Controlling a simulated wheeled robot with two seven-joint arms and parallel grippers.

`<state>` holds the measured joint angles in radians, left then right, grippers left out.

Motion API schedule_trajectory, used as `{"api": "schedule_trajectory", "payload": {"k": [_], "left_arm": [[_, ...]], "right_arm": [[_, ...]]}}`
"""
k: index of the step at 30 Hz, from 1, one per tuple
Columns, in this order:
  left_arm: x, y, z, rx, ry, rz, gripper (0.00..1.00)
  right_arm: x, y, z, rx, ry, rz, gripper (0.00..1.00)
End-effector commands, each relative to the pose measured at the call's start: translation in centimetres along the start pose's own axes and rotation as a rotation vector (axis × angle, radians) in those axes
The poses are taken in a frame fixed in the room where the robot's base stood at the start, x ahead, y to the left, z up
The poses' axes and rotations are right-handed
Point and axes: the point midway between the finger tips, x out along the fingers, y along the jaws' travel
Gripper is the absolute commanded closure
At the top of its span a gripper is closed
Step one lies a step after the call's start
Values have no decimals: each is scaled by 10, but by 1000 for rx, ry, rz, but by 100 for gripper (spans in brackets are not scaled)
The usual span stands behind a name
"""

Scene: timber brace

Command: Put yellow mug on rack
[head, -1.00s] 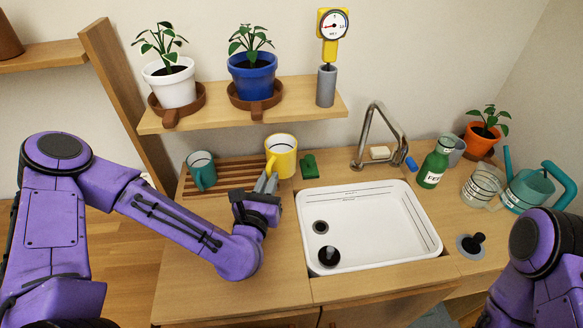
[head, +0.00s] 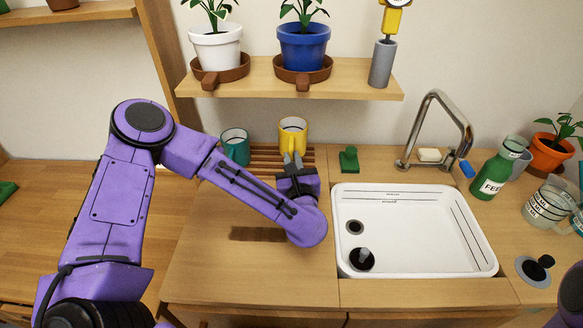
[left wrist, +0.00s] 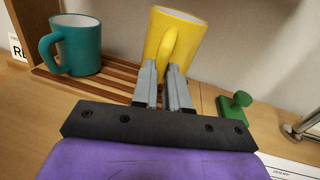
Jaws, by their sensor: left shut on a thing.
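The yellow mug (head: 293,133) is at the right part of the slatted wooden rack (head: 265,157), beside the teal mug (head: 235,148). My left gripper (head: 292,160) is shut on the yellow mug's handle, from the front. In the left wrist view the fingers (left wrist: 163,78) close around the handle of the yellow mug (left wrist: 187,38), which looks tilted in the picture. The teal mug (left wrist: 75,45) stands on the slats to its left. The mug's base is partly hidden by the fingers, so I cannot tell whether it touches the slats. My right gripper is out of view.
A green block-like object (head: 349,160) lies right of the rack. The white sink (head: 415,225) and faucet (head: 435,125) are further right. A shelf (head: 345,82) with potted plants hangs above. The counter front left (head: 220,270) is clear.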

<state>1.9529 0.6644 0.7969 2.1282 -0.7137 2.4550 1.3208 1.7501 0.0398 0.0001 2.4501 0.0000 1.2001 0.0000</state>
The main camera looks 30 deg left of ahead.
Motion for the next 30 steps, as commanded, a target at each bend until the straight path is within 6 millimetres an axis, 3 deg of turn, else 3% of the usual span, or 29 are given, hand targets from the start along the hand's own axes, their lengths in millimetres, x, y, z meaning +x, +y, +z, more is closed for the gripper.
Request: {"api": "schedule_trajectory", "payload": {"k": [5,10,22,23,25,30], "left_arm": [[16,1,-19,-1,0,1,100],[15,2,-46,-1,0,-2,100],[15,2,-52,-3,-2,-2,100],[15,2,-53,-2,-1,-1,83],[15,2,-51,-2,-1,-2,61],[15,2,-51,-2,-1,-2,61]], "right_arm": [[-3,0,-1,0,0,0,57],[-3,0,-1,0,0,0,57],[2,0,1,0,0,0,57],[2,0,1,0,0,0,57],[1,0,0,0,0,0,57],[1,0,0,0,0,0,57]]}}
